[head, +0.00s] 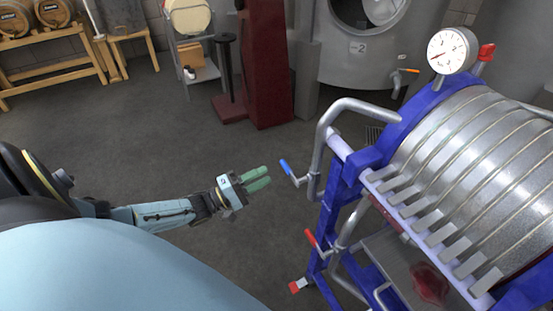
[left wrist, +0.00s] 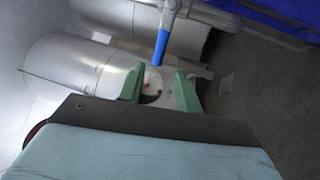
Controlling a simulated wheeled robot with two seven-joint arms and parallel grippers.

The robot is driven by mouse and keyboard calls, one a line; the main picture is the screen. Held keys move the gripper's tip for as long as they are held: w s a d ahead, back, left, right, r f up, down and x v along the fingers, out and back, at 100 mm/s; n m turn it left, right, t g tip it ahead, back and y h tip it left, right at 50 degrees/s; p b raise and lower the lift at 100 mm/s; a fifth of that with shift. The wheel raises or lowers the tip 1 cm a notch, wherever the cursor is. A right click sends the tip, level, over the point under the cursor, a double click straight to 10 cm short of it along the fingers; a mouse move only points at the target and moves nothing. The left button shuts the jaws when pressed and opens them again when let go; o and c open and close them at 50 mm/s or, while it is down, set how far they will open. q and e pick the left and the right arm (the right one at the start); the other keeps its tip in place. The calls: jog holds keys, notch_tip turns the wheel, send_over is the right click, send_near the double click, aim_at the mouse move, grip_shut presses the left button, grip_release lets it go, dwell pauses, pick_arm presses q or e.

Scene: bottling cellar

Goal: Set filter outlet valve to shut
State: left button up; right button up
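The plate filter (head: 455,165) with a blue frame stands at the right in the head view. A blue-handled valve lever (head: 286,168) sits on its upper pipe, angled up and left. A red-handled lever (head: 310,238) sits on a lower pipe. No label shows which one is the filter outlet valve. My left gripper (head: 268,178) has green fingers and is just left of the blue handle, apart from it. In the left wrist view the fingers (left wrist: 159,88) are spread with nothing held, and the blue handle (left wrist: 161,46) lies beyond them. My right gripper is out of view.
A pressure gauge (head: 452,50) and another red handle (head: 486,52) top the filter. A steel tank (head: 365,62) with an orange-handled tap (head: 410,71) stands behind. A dark red column (head: 265,65) stands at the back. The floor around my left arm is clear.

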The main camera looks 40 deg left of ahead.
pick_arm(q)
jog(key=v, duration=0.5)
jog(key=shift+s+a, duration=0.15)
jog(key=shift+s, duration=0.1)
jog(key=s+d+f+m+g+y, duration=0.1)
jog(key=s+f+m+g+y, duration=0.4)
jog(key=f, duration=0.7)
jog(key=s+f+m+g+y, duration=0.25)
jog(key=s+f, duration=0.35)
jog(key=f, duration=0.7)
jog(key=s+d+f+m+g, duration=0.2)
jog(key=s+f+g, duration=0.1)
jog(key=s, duration=0.4)
jog(key=s+d+f+m+g+y, duration=0.1)
jog(key=s+d+f+m+g, duration=0.2)
jog(key=s, duration=0.5)
jog(key=s+d+f+m+g+y, duration=0.1)
jog(key=s+d+f+m+g, duration=0.1)
jog(key=s+f, duration=0.3)
jog(key=s+m+g, duration=0.1)
jog(key=s, duration=0.2)
jog(key=shift+d+g, duration=0.2)
jog(key=shift+g, duration=0.15)
